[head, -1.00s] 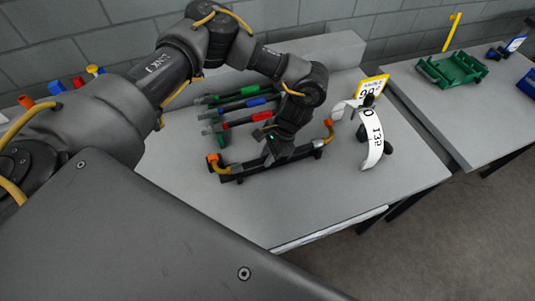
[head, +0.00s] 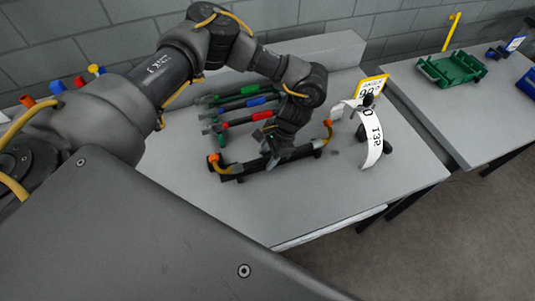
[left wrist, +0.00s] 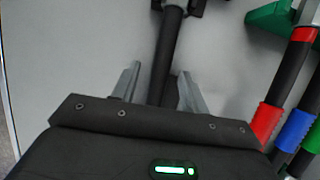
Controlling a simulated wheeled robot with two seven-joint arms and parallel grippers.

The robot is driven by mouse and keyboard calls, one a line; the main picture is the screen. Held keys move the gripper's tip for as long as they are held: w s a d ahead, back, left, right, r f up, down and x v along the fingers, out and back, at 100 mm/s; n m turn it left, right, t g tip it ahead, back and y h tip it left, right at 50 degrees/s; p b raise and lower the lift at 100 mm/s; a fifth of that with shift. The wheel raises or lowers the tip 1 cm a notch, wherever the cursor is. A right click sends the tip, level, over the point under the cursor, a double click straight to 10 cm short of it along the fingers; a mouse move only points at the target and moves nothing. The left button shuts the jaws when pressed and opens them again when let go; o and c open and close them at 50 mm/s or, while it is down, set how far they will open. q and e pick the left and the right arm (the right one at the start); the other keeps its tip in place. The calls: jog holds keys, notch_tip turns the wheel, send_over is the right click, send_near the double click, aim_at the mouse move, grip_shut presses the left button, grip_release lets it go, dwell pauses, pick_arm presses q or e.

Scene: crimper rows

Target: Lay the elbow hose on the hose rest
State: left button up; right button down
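My left gripper (head: 271,155) is down over the hose's middle. In the left wrist view, the fingers of my left gripper (left wrist: 158,92) are apart, with the black tube (left wrist: 167,50) between them and a gap on each side. My right gripper is not in view.
Several hoses with green, blue and red bands (head: 245,104) lie behind the gripper. A black stand with a curved white label (head: 374,143) and a yellow-edged sign (head: 372,87) is at the right. The table's front is clear. A green tray (head: 452,69) stands on another table.

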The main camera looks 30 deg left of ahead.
pick_arm(q)
jog(key=b+v, duration=0.1)
jog(key=v, duration=0.9)
jog(key=shift+r+b, duration=0.3)
jog(key=shift+r, duration=0.05)
jog(key=shift+w+d, duration=0.1)
jog(key=shift+w, duration=0.05)
